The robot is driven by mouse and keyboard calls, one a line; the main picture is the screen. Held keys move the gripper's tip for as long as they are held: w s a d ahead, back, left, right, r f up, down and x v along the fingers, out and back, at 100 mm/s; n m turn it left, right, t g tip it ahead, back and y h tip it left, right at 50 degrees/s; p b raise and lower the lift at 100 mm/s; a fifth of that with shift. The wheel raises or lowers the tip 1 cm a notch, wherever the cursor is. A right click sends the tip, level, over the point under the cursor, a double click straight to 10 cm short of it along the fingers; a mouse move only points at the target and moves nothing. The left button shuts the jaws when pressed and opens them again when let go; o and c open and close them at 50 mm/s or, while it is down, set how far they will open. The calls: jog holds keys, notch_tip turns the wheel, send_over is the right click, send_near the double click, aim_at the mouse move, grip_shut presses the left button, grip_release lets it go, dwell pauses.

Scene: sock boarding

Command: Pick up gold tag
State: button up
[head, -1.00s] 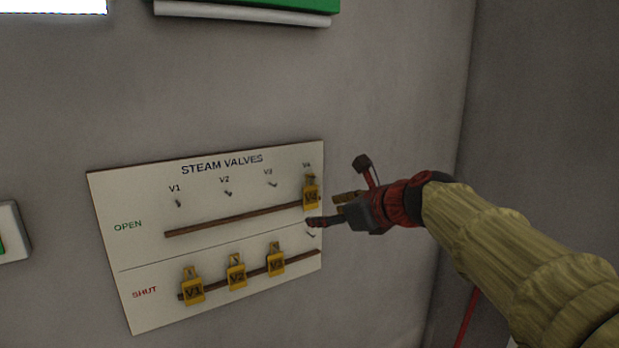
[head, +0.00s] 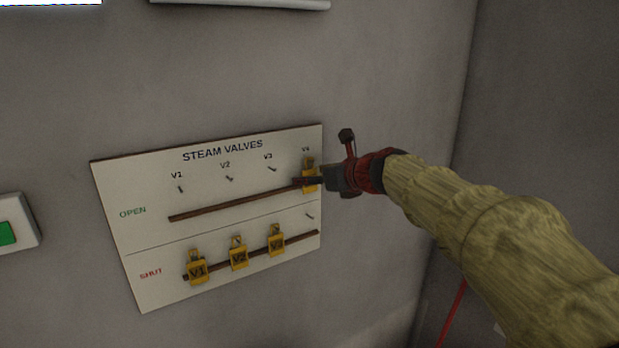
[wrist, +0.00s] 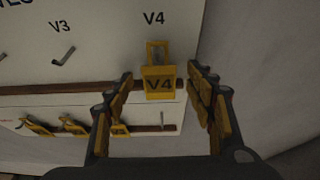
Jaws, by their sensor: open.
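The gold tag marked V4 (wrist: 159,84) hangs at the V4 place in the OPEN row of the steam valves board (head: 150,185). In the head view the V4 tag (head: 309,162) is partly covered by my gripper (head: 312,181). In the wrist view my gripper (wrist: 160,95) is open, with one finger to each side of the V4 tag and a visible gap on both sides. Three more gold tags, V1 (head: 197,268), V2 (head: 238,253) and V3 (head: 276,240), hang in the SHUT row.
A brown rail (head: 235,204) runs along the OPEN row, and a second one (head: 300,239) along the SHUT row. Empty hooks show under V1, V2 and V3 in the OPEN row. A green-buttoned box (head: 14,224) is at the left. A wall corner stands right of the board.

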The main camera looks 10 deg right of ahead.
jog(key=shift+s+r, duration=0.1)
jog(key=shift+s, duration=0.1)
jog(key=shift+c, duration=0.2)
jog(key=shift+w, duration=0.1)
jog(key=c, duration=0.8)
jog(key=shift+s+d+r, duration=0.15)
jog(key=shift+s+r, duration=0.15)
jog(key=shift+c, duration=0.2)
jog(key=r+b+v, duration=0.1)
jog(key=b+v, duration=0.1)
jog(key=v, duration=1.3)
jog(key=shift+r, duration=0.25)
